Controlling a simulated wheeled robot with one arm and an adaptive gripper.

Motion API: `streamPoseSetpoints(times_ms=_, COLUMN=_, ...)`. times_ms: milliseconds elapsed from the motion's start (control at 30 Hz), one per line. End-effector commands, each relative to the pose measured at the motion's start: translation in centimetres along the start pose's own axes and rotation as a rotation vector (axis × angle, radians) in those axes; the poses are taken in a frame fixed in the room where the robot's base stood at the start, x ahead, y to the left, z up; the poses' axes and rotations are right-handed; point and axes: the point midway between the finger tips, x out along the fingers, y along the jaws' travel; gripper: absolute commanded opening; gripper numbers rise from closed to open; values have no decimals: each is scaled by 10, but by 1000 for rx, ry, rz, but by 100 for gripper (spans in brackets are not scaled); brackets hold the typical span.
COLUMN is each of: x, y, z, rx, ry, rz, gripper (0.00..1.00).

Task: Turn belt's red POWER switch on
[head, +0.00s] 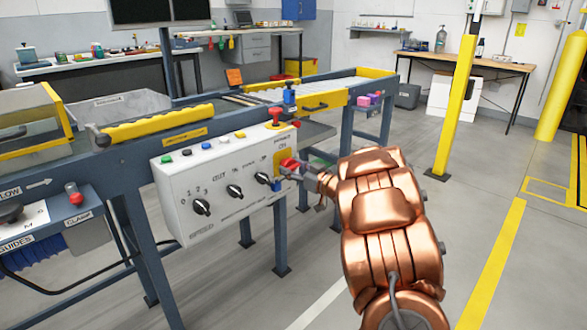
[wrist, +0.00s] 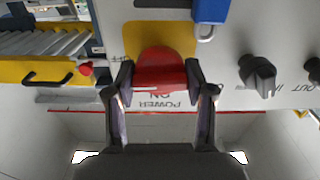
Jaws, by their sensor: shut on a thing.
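The red POWER switch (head: 288,163) sits on a yellow plate at the right end of the belt's white control panel (head: 222,184). My gripper (head: 296,173) reaches it from the right and hides part of it. In the wrist view, which looks upside down, the red switch (wrist: 158,68) is between the two fingers of my gripper (wrist: 160,88), which are shut on it. The words POWER ON show beside the switch. The switch's exact turn angle is hard to tell.
A blue padlock (wrist: 210,12) hangs close to the switch. Black knobs (head: 202,207) and small coloured buttons (head: 187,153) are on the same panel. A red emergency button (head: 276,114) stands on top. A yellow post (head: 455,110) is at the right, with open floor nearby.

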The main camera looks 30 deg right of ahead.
Motion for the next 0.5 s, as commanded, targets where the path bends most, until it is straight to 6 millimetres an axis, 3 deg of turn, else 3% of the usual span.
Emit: streamPoseSetpoints(times_ms=500, x=0, y=1, z=1, rx=-404, ry=-3, rz=1, gripper=19)
